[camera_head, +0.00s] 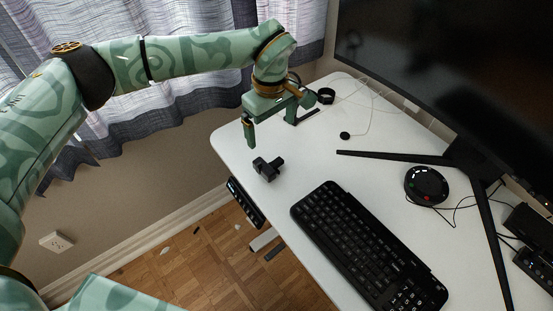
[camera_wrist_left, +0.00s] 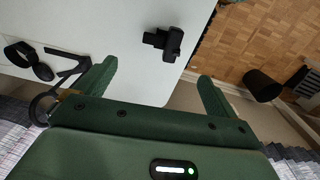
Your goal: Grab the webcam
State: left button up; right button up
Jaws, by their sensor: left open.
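The webcam (camera_head: 267,168) is a small black device lying on the white desk (camera_head: 310,150) near its left edge. It also shows in the left wrist view (camera_wrist_left: 169,42), beyond and between the two fingers. My left gripper (camera_head: 272,130) is open and empty, above the desk's far left corner, a little behind the webcam and apart from it. Its two green fingers also show spread wide in the left wrist view (camera_wrist_left: 160,82). My right gripper is not in view.
A black keyboard (camera_head: 367,245) lies right of the webcam. The monitor (camera_head: 460,60) stands at the back on dark legs, with a round black device (camera_head: 426,185) beside them. A black ring-shaped thing (camera_head: 326,96) and cables lie near the far corner. A patterned curtain (camera_head: 130,115) hangs left.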

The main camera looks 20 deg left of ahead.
pick_arm(q)
jog(key=b, duration=0.1)
send_over(272, 165)
notch_tip(272, 165, down, 5)
notch_tip(272, 165, down, 3)
jog(key=shift+b, duration=0.45)
jog(key=shift+f, duration=0.55)
notch_tip(272, 165, down, 5)
jog(key=shift+r+b, duration=0.1)
jog(key=shift+b, duration=1)
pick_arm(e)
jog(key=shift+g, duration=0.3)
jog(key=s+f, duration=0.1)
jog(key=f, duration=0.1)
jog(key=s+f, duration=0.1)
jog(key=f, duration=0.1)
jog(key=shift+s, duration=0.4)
pick_arm(q)
jog(key=shift+r, duration=0.1)
